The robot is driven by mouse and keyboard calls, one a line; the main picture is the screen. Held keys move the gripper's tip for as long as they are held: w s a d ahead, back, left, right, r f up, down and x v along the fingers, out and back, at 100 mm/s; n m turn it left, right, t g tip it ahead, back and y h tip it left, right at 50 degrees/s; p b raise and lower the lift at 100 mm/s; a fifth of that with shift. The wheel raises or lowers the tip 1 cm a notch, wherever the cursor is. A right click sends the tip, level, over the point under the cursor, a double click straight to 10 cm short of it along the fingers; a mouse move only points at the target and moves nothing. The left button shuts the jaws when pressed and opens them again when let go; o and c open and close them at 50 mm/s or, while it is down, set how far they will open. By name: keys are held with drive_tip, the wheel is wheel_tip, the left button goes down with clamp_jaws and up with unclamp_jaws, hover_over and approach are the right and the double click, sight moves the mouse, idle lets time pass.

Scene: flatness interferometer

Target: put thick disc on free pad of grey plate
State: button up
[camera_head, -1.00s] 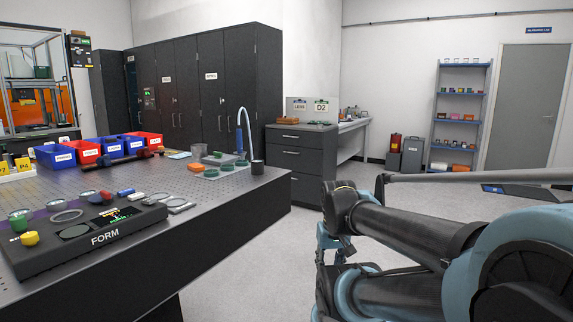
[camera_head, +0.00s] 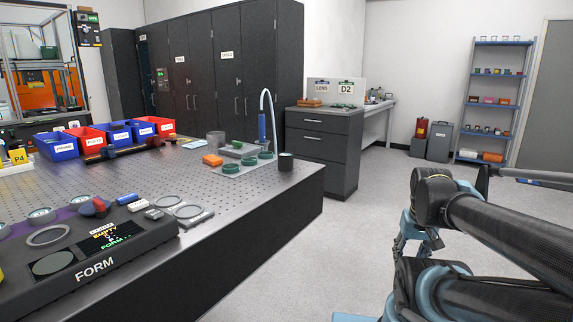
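A light grey plate (camera_head: 240,171) with several round green pads or discs (camera_head: 231,168) lies toward the back right of the perforated table. Which pad is free is too small to tell. I cannot single out the thick disc with certainty; a short dark cylinder (camera_head: 286,162) stands just right of the plate, near the table edge. My arm links fill the right side, over the floor and apart from the table.
The black FORM instrument (camera_head: 95,268), with rings beside it, occupies the table's front left. Blue and red bins (camera_head: 90,142) line the back left. The floor right of the table (camera_head: 330,250) is clear.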

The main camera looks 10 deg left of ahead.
drive_tip(key=o, duration=0.3)
drive_tip(key=w+a+r+n, duration=0.1)
drive_tip(key=w+r, duration=0.1)
drive_tip(key=r, duration=0.1)
drive_tip(key=w+a+r+n, duration=0.1)
drive_tip(key=w+a+r, duration=0.1)
drive_tip(key=r, duration=0.2)
drive_tip(key=w+a+r+n, duration=0.1)
drive_tip(key=w+r, duration=0.1)
drive_tip(key=r, duration=0.2)
drive_tip(key=shift+w+a+n+y, duration=0.15)
drive_tip(key=shift+w+n+y, duration=0.1)
drive_tip(key=shift+n+y, duration=0.05)
wheel_tip(320, 180, up, 24)
drive_tip(key=n+g, duration=0.2)
drive_tip(key=n, duration=1)
hover_over(286, 154)
drive_tip(key=d, duration=0.2)
drive_tip(key=shift+y, duration=0.4)
drive_tip(key=f, duration=0.5)
drive_tip(key=a+f, duration=0.1)
drive_tip(key=f, duration=0.5)
drive_tip(key=a+f, duration=0.1)
drive_tip(key=f, duration=0.5)
drive_tip(key=shift+w+a, duration=0.1)
drive_tip(key=c, duration=1.5)
